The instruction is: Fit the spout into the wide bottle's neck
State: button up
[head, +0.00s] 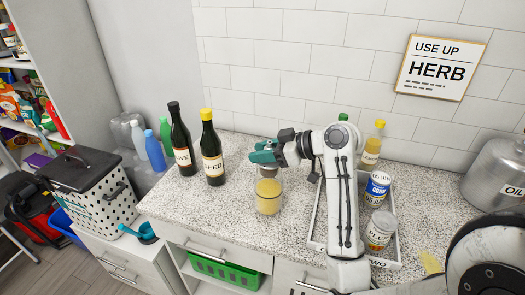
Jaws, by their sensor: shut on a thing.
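The wide bottle looks to be the clear, squat vessel with yellow contents (268,200) on the speckled counter. My gripper (264,156), with teal fingers, is just above it and shut on a small greyish piece (268,172), which appears to be the spout. The piece sits between the fingers and the top of the vessel. My fingers and wrist hide much of it. I cannot tell whether it touches the neck or is in it.
Two dark bottles, one with a black top (182,140) and one yellow-capped (212,148), stand left of the vessel. A white tray (313,222) holding jars and bottles is close on the right, partly behind my arm. A steel oil canister (495,175) stands far right. The counter's front left is clear.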

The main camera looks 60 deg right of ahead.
jog(key=shift+f+b, duration=0.35)
jog(key=shift+f, duration=0.3)
jog(key=o, duration=1.1)
jog(key=shift+s, duration=0.1)
jog(key=b+v, duration=0.1)
jog(key=v, duration=0.9)
jog(key=shift+s+r, duration=0.2)
jog(key=shift+s, duration=0.1)
